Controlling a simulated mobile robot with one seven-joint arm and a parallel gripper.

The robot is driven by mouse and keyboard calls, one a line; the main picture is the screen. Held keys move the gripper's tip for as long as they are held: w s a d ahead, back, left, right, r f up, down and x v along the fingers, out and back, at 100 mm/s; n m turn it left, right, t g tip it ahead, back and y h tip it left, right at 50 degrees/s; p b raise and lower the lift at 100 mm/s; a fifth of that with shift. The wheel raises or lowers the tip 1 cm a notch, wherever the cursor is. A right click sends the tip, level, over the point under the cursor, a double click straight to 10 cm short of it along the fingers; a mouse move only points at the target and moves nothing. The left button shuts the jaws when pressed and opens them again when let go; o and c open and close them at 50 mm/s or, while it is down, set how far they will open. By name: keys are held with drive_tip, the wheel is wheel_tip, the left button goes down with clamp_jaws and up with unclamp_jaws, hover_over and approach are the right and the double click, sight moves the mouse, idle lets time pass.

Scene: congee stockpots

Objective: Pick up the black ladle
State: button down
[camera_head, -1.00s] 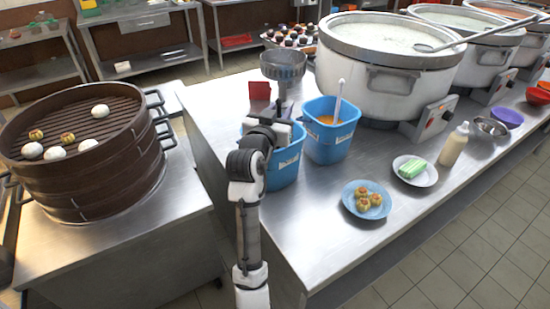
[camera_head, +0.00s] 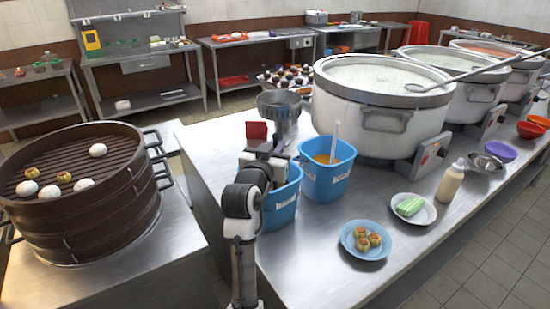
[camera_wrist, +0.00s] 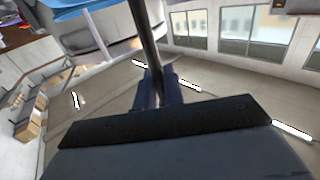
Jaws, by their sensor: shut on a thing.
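In the wrist view, my gripper (camera_wrist: 159,80) is shut on a long, thin dark handle, the black ladle (camera_wrist: 147,38), which runs up between the two fingers and out of the top of the picture. The ladle's bowl is not visible in either view. In the head view, my gripper (camera_head: 273,150) is at the left blue bucket (camera_head: 284,205), just left of a second blue bucket (camera_head: 327,180). My arm hides much of the left bucket, and I cannot make out the ladle there.
The right bucket holds orange liquid and a pale handle. A metal pot (camera_head: 281,105) and a red block (camera_head: 256,130) stand behind my gripper. A large stockpot (camera_head: 365,125) stands to the right. A blue plate (camera_head: 347,245) of buns is in front. A steamer (camera_head: 110,205) is left.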

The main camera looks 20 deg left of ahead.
wheel_tip(320, 180, up, 18)
drive_tip(key=b, duration=0.2)
drive_tip(key=shift+s, duration=0.15)
idle(0.4)
